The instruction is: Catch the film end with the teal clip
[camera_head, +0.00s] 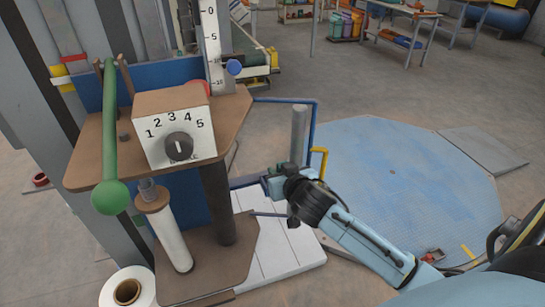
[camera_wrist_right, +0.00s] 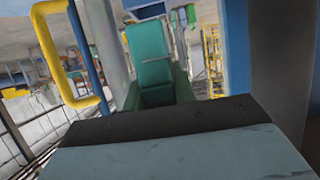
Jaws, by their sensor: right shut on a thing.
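My right gripper (camera_head: 274,184) reaches in from the right, low beside a blue frame. It is shut on what looks like the teal clip (camera_wrist_right: 154,62), which stands up in the middle of the right wrist view. In the head view the clip is small and hard to tell from the gripper. I cannot make out a loose film end. My left gripper is out of view.
A blue frame (camera_head: 315,118) with a yellow handle (camera_head: 322,165) stands close to the gripper. The dial box (camera_head: 174,128) and green lever (camera_head: 109,140) stand left. A white roll (camera_head: 168,235) stands below them. A flat blue octagonal plate (camera_head: 400,185) lies right, clear on top.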

